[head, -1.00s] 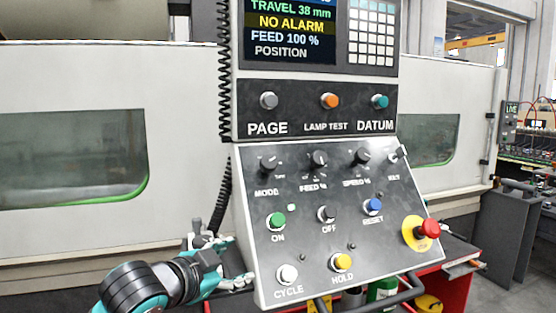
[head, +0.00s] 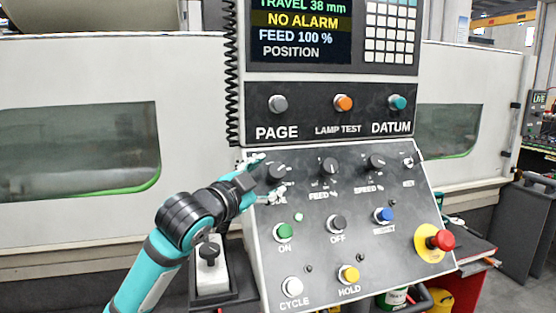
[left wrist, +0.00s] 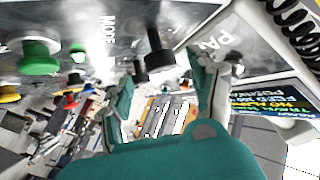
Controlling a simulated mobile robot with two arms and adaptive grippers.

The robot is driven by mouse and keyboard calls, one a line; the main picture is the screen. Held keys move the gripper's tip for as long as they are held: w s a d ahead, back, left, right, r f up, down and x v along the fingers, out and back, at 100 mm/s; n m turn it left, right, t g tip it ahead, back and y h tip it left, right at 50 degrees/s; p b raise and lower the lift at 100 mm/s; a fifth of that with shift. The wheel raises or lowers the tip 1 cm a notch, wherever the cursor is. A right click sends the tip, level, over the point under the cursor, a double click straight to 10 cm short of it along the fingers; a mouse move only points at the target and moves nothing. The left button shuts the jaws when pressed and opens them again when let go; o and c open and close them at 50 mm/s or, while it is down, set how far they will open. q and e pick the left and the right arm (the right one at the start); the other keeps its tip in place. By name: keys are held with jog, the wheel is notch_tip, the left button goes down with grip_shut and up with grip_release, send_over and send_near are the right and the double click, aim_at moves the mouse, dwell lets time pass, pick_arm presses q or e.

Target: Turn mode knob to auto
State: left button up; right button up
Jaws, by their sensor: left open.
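The black mode knob (head: 277,172) is at the upper left of the sloped control panel (head: 345,255). Its label is partly hidden by my gripper in the head view. My left gripper (head: 270,180) is open at the knob, one finger above it and one below. In the left wrist view the knob (left wrist: 158,58) stands between the two spread fingers (left wrist: 172,68). I cannot tell whether either finger touches it. My right gripper is not in view.
The feed knob (head: 328,167) and speed knob (head: 375,162) are to the right of the mode knob. Below are the green ON button (head: 284,232) and others. A red emergency stop (head: 440,240) is at lower right. A coiled cable (head: 232,80) hangs at the panel's left edge.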

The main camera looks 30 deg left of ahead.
aim_at(274, 171)
pick_arm(q)
jog(key=w, duration=0.2)
jog(key=w+p, duration=0.1)
jog(key=w, duration=0.1)
jog(key=shift+a+r+p, duration=0.15)
jog(key=shift+r+p, duration=0.05)
jog(key=shift+p, duration=0.1)
jog(key=shift+w+f, duration=0.15)
jog(key=shift+w, duration=0.4)
jog(key=shift+c, duration=0.8)
jog(key=c, duration=1)
jog(key=shift+f+n+t+y+b, duration=0.25)
jog(key=shift+n+t+y+b, duration=0.15)
jog(key=shift+n+y+b, duration=0.7)
jog(key=n+g+y+b, duration=0.1)
jog(key=n+y+b, duration=0.4)
jog(key=n, duration=0.1)
jog(key=n+g+y+b, duration=0.1)
jog(key=n+y+b, duration=0.5)
jog(key=n, duration=0.1)
jog(key=shift+g, duration=0.3)
jog(key=shift+r+n+g+y+b, duration=0.2)
jog(key=shift+n+g+y+b, duration=0.95)
jog(key=shift+n, duration=0.35)
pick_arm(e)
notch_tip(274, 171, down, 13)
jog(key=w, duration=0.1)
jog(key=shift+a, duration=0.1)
